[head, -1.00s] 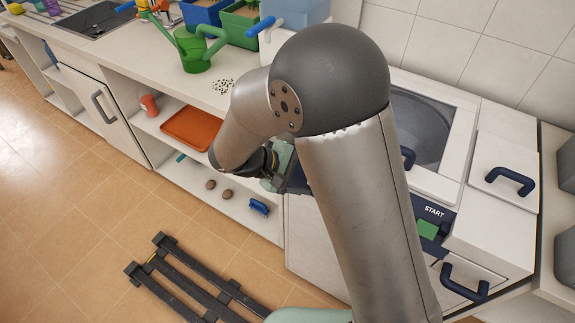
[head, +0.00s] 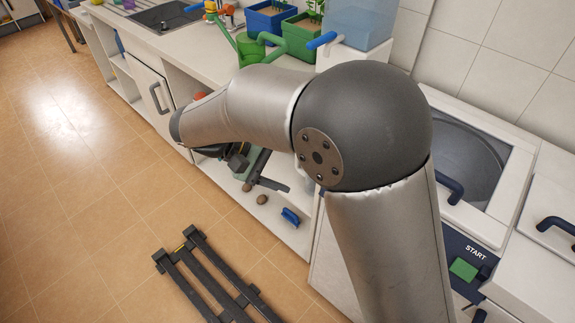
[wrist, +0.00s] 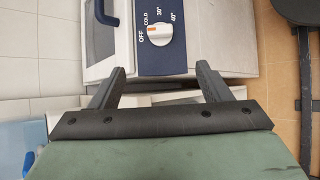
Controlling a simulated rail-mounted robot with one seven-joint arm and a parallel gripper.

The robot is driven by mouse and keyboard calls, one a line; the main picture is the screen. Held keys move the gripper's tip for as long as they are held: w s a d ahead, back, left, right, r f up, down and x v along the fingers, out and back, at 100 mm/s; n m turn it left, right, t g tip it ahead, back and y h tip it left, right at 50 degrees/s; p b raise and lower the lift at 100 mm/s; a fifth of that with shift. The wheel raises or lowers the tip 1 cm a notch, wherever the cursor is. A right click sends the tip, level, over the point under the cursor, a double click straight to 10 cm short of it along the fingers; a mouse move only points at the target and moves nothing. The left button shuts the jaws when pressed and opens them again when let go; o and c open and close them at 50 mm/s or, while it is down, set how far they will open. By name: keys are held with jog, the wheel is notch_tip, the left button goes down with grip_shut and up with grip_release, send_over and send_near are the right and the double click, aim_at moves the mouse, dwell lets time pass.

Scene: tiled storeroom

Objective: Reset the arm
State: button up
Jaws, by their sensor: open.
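My gripper (wrist: 158,85) is open and empty in the wrist view, its two dark fingers spread apart. Past the fingers is a washing machine front with a white dial (wrist: 159,33) on a dark blue panel marked OFF, COLD, 30 and 40. In the head view my gripper (head: 268,172) hangs below my bent arm, in front of the open lower shelf, with its fingers pointing to the right. My arm hides part of the counter and shelves.
A green watering can (head: 250,47) and planters stand on the counter. Two brown round things and a blue object (head: 290,217) lie on the low shelf. A dark slatted rack (head: 212,278) is on the floor. The open floor at left is clear.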

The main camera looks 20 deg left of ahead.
dwell(0.4)
jog(key=s+d+r+m+g+y+p, duration=0.1)
jog(key=s+d+m+g+y, duration=0.1)
jog(key=d, duration=0.7)
jog(key=s+d+r+m+g+y+p, duration=0.1)
jog(key=d+r+m+g+y+p, duration=0.1)
jog(key=d, duration=0.6)
jog(key=s+d+f+m+t+y+p, duration=0.1)
jog(key=s+d+m+y, duration=0.4)
jog(key=s+d, duration=0.3)
jog(key=shift+s+d+f+y+p, duration=0.15)
jog(key=shift+s+d+y+p, duration=0.2)
jog(key=shift+d+y, duration=0.35)
jog(key=shift+a, duration=0.15)
